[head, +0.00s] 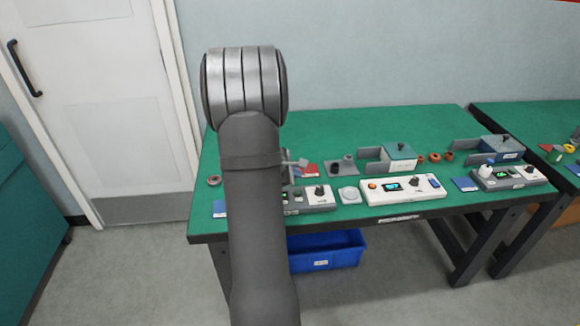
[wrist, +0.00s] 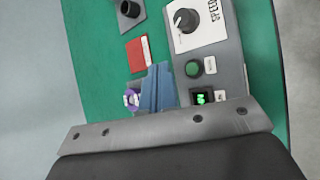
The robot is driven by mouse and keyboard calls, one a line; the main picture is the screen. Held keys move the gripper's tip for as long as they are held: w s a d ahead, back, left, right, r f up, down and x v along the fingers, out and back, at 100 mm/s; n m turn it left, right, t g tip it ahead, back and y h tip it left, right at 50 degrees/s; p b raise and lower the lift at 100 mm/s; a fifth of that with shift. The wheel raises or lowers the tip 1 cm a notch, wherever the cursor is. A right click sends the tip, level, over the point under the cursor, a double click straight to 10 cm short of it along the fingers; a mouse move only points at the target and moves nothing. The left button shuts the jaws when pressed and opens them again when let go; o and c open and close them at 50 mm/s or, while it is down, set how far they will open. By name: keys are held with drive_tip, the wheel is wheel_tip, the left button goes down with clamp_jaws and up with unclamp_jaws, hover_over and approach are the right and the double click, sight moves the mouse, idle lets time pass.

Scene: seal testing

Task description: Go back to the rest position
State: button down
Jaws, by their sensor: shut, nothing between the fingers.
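In the wrist view, my gripper (wrist: 157,68) shows as two blue-grey fingers standing close together beyond a grey bolted plate. They are shut with nothing seen between them, over the green bench top. To their right is a grey tester (wrist: 190,45) with a knob, a green button and a lit display. A small purple ring (wrist: 131,97) shows just left of the fingers, partly hidden. In the head view, my arm rises in front of the left end of the bench and hides much of that area. I cannot make out the gripper clearly there.
The green bench (head: 330,125) carries a white tester (head: 402,189), a green-topped block (head: 400,150) and orange rings (head: 434,158). A red card (wrist: 139,54) lies near the grey tester. A blue bin (head: 325,252) stands underneath. A second bench (head: 520,110) is at right. The bench's back strip is clear.

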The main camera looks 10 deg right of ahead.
drive_tip(key=shift+f, duration=0.5)
drive_tip(key=shift+r, duration=2.5)
